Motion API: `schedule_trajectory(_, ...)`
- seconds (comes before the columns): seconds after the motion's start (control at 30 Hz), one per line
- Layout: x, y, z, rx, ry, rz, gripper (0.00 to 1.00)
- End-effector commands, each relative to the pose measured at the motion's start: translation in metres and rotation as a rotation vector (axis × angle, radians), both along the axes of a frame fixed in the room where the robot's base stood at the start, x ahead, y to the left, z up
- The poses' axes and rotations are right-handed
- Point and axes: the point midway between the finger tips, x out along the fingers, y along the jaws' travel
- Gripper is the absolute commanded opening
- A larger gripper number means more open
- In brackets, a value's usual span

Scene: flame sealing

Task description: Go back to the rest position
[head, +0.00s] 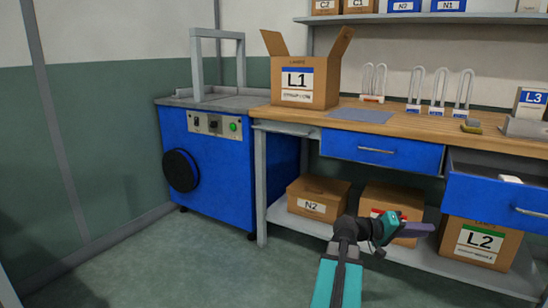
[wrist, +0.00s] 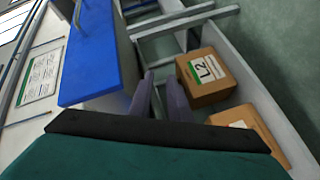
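My gripper (head: 428,229) reaches out to the right at the end of my teal arm, in front of the lower shelf in the head view. In the wrist view its two purple-grey fingers (wrist: 160,80) stand apart with nothing between them, so it is open and empty. It touches nothing that I can make out. It partly covers the red-labelled box (head: 385,196) on the lower shelf in the head view.
The wooden workbench (head: 425,124) carries an open box L1 (head: 305,82). Box L2 (head: 480,243) and box N2 (head: 318,197) stand on the lower shelf (head: 300,219). A blue drawer (head: 490,205) is pulled out at the right. Floor at the lower left (head: 190,250) is clear.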

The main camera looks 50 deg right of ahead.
Motion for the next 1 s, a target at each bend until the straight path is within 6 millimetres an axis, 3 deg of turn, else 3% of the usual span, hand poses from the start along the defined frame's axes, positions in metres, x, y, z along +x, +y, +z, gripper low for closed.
schedule_trajectory(0.03, 0.019, 0.002, -0.003, 0.031, -0.013, 0.028, 0.17)
schedule_trajectory(0.27, 0.094, 0.022, -0.048, 0.176, -0.071, 0.137, 0.17)
schedule_trajectory(0.47, 0.156, 0.053, -0.086, 0.310, -0.111, 0.228, 0.17)
schedule_trajectory(0.7, 0.222, 0.106, -0.128, 0.474, -0.142, 0.329, 0.17)
schedule_trajectory(1.0, 0.285, 0.192, -0.173, 0.685, -0.160, 0.437, 0.17)
